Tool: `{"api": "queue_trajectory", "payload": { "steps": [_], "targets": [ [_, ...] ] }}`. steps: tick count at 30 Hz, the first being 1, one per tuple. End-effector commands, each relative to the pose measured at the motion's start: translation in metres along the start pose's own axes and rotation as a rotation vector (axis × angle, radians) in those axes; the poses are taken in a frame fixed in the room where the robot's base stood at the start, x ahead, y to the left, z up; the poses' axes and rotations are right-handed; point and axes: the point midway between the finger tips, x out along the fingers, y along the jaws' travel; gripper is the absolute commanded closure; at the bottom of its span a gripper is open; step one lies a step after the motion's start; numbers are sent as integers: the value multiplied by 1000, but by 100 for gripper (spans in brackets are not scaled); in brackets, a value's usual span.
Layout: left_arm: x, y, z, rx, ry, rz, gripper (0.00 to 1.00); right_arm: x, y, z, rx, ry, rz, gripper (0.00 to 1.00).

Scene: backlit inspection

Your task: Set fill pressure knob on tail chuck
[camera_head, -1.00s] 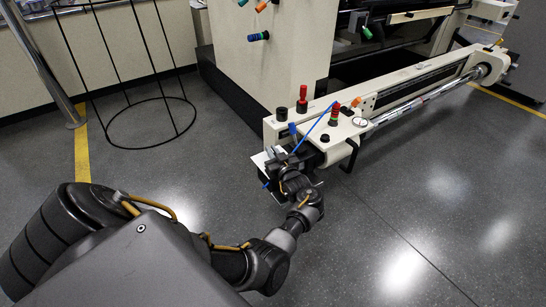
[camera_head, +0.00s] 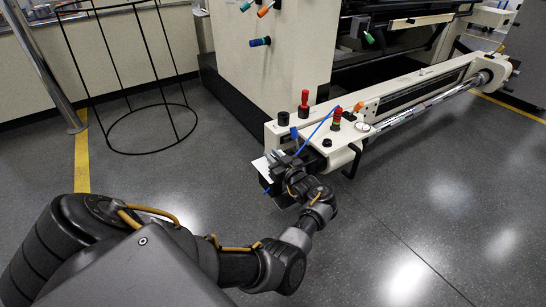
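The tail chuck (camera_head: 395,112) is a long cream housing with a shiny shaft along its right side. I cannot tell which one is the fill pressure knob. My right gripper is out of view.
A tall cream machine body (camera_head: 262,75) with coloured handles stands behind the chuck. A black wire stand (camera_head: 148,128) and a metal post (camera_head: 42,68) are at the left. Grey floor (camera_head: 440,210) is clear at the right.

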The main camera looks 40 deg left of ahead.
Motion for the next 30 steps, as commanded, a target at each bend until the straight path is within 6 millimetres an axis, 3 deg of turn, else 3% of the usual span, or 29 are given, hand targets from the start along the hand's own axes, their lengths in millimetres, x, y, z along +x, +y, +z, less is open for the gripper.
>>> {"api": "queue_trajectory", "payload": {
  "steps": [3, 11, 17, 24, 30],
  "targets": [
    [0, 0, 0, 1, -1, 0, 68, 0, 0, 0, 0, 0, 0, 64],
    [0, 0, 1, 2, -1, 3, 68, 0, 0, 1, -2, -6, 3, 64],
    [0, -1, -4, 7, 0, 79, 68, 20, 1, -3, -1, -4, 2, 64],
    [0, 2, -7, 12, 3, 361, 68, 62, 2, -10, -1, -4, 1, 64],
    [-2, 8, -1, 11, 3, 656, 68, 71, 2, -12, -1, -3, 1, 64]
  ]
}}
